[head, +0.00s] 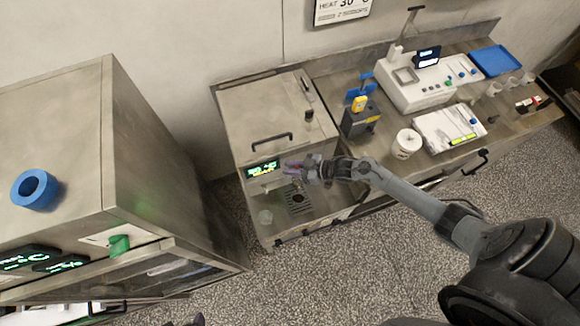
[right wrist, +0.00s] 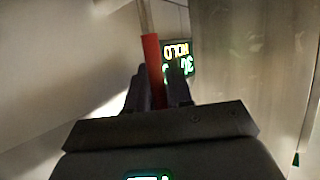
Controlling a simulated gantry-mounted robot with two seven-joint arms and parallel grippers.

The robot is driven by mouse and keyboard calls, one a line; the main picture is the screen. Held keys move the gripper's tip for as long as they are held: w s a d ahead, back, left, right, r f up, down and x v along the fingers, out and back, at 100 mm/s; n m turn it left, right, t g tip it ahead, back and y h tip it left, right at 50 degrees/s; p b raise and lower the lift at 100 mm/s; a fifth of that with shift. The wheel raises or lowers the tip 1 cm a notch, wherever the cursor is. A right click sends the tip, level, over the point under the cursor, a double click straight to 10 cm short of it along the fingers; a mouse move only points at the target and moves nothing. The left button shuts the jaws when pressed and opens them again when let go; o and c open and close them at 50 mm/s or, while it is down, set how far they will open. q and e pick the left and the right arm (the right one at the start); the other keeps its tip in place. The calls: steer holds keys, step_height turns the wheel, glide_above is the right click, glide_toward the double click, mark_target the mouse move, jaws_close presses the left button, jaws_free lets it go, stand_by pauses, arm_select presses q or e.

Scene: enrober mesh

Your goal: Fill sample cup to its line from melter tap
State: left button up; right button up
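The melter (head: 262,112) is a steel box with a lidded top and a lit display (head: 263,168) on its front. My right gripper (head: 296,168) is at the melter's front, just right of the display. In the right wrist view its fingers (right wrist: 158,95) lie against both sides of a red tap handle (right wrist: 152,60), shut on it. A small clear cup (head: 265,216) stands on the shelf below, left of the dark drip grate (head: 298,200). Its fill line and contents are too small to tell. A dark tip at the head view's bottom edge may be my left gripper (head: 198,320).
A steel cabinet with a blue ring (head: 36,189) stands at left. On the bench at right are a grey device with a yellow part (head: 359,104), a white tub (head: 406,144), a white instrument (head: 420,82), a blue tray (head: 495,60) and several small cups (head: 494,89).

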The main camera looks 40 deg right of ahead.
stand_by(0.3)
steer(key=v, duration=1)
steer(key=shift+s+d, duration=0.2)
steer(key=shift+s, duration=0.1)
steer(key=shift+r, duration=0.1)
